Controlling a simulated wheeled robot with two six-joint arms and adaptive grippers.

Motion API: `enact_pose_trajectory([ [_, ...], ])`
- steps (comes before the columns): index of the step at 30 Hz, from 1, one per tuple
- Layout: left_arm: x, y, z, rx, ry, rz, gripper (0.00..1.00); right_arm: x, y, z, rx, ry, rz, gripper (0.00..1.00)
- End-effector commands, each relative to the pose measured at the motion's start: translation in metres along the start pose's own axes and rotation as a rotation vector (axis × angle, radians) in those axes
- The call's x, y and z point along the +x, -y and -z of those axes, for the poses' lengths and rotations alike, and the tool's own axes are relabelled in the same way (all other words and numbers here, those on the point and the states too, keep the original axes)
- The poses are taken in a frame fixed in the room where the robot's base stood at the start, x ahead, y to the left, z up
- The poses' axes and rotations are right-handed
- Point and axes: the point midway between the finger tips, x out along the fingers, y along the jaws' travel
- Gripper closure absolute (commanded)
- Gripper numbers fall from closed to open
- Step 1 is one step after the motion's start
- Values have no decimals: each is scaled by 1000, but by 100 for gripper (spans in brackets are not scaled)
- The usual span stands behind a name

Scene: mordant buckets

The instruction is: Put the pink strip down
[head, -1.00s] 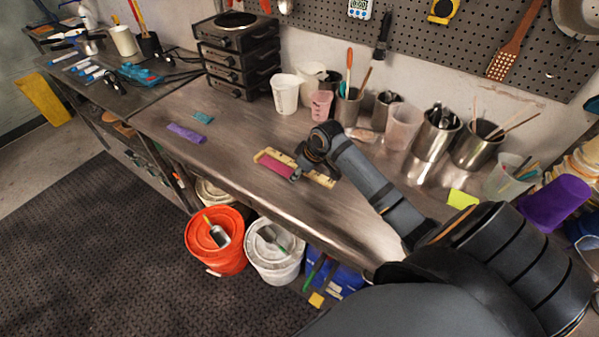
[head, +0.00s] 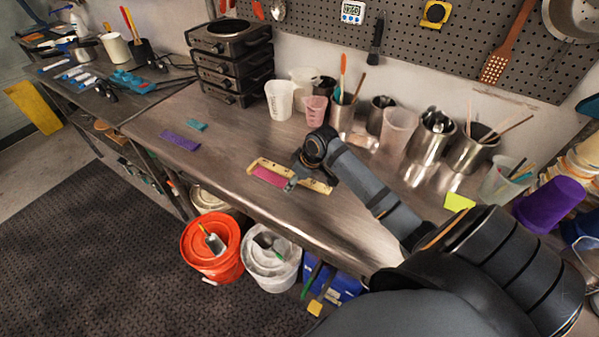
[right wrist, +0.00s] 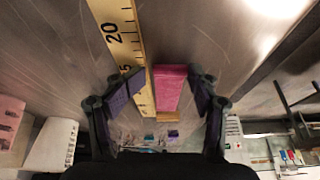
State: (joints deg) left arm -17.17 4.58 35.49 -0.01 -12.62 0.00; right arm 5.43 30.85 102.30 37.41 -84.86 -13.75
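The pink strip (head: 270,177) lies on the metal bench, along the front side of a yellow wooden ruler (head: 317,186). In the right wrist view the strip (right wrist: 170,88) runs beside the ruler (right wrist: 120,30), with a short wooden piece across its near end. My right gripper (head: 292,183) is low over the right end of the strip. Its two fingers (right wrist: 166,82) stand apart on either side of the strip, with a visible gap on both sides; the left finger is over the ruler. The strip appears to rest free between them. My left gripper is not in view.
A purple strip (head: 180,141) and a small teal strip (head: 197,125) lie further left on the bench. Cups and metal containers (head: 433,137) line the back. An orange bucket (head: 198,263) and a white bucket (head: 270,273) stand below the front edge.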

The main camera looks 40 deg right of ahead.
Motion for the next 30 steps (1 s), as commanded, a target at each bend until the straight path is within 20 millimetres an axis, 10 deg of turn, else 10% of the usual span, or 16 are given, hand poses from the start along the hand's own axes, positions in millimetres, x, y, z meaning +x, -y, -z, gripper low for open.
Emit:
enact_pose_trajectory([
  [12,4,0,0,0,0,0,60,-100,-1,2,-8,-7,-7,41],
  [30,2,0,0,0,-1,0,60,-121,1,3,-3,-13,0,41],
])
